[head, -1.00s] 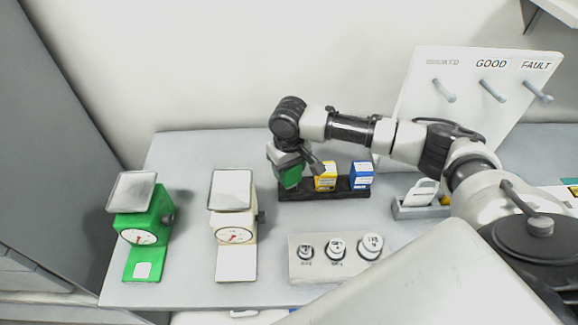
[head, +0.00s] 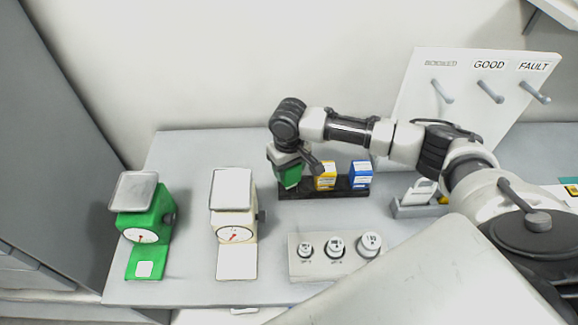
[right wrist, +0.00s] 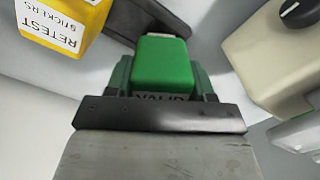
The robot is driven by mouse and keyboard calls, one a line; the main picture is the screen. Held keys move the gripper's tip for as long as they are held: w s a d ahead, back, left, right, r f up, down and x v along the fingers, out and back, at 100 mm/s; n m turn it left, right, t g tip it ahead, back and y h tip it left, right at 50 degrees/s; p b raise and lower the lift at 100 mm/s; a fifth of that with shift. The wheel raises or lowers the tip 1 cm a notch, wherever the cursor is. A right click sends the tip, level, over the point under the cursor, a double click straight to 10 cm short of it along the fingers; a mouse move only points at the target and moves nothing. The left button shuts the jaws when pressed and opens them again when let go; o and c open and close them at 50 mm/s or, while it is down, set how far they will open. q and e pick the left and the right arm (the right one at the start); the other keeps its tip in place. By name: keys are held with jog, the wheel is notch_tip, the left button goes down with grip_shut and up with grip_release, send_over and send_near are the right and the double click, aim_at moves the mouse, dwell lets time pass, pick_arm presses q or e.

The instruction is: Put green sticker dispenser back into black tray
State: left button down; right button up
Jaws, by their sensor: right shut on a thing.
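The green sticker dispenser (head: 289,178) is at the left end of the black tray (head: 312,194). My right gripper (head: 288,166) is above it and shut on it, pointing down. In the right wrist view the green dispenser (right wrist: 163,63) sits between the two fingers, and part of the black tray (right wrist: 150,12) shows behind it. I cannot tell whether its base rests fully in the tray. My left gripper is not in view.
A yellow dispenser (head: 325,177) and a blue dispenser (head: 360,175) stand in the tray to the right. A cream scale (head: 235,226) and a green scale (head: 147,229) stand left. A block with weights (head: 303,268) is in front. A pegboard (head: 420,110) stands behind my right arm.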

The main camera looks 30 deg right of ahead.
jog(key=shift+f, duration=0.25)
jog(key=shift+f, duration=0.25)
jog(key=o, duration=0.9)
